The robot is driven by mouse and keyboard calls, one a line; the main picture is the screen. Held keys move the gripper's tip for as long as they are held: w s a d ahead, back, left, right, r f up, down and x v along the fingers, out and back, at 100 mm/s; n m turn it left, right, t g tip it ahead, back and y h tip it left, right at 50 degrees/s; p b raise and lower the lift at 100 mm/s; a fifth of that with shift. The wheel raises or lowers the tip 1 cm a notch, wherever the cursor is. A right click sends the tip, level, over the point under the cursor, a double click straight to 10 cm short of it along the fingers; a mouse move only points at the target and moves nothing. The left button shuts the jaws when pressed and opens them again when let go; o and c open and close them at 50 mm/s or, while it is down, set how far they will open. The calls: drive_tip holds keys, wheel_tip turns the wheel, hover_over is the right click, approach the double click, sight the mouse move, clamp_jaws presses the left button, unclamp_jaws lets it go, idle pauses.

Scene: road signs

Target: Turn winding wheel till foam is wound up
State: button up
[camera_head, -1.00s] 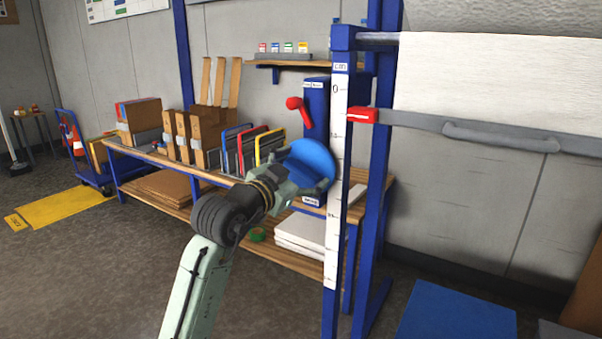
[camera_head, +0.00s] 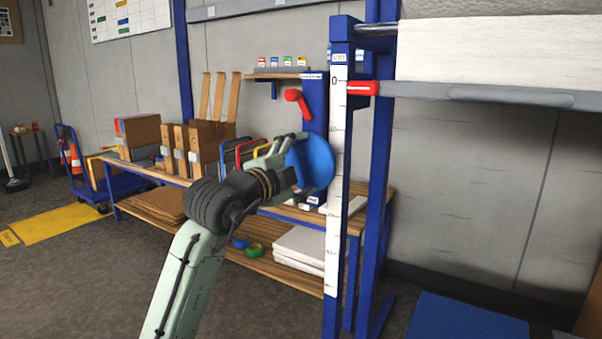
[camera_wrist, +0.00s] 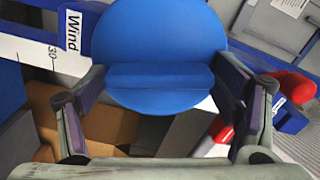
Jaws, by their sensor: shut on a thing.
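The blue winding wheel (camera_head: 312,164) is mounted on the blue upright with the white ruler (camera_head: 337,200). In the wrist view the wheel (camera_wrist: 155,35) fills the top middle, with a raised blue grip bar (camera_wrist: 160,76) across it. My gripper (camera_head: 287,163) is at the wheel's face. In the wrist view its two fingers (camera_wrist: 160,85) are shut on the grip bar, one at each end. The white foam sheet (camera_head: 500,50) hangs from the roller at top right. Its lower edge is at the grey clamp bar (camera_head: 480,95), level with the top of the ruler by the red pointer (camera_head: 363,88).
A red lever (camera_head: 297,100) sits just above the wheel. A wooden bench (camera_head: 150,172) with cardboard boxes and coloured frames stands behind my arm. A blue mat (camera_head: 465,318) lies at lower right. The floor at left front is clear.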

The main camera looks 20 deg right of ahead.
drive_tip(key=shift+w+m+b, duration=0.1)
drive_tip(key=shift+m+b, duration=0.35)
drive_tip(key=shift+m, duration=0.65)
drive_tip(key=shift+r, duration=0.1)
drive_tip(key=o, duration=0.7)
drive_tip(key=shift+o, duration=1.1)
drive_tip(key=shift+d, duration=0.15)
drive_tip(key=v, duration=1.2)
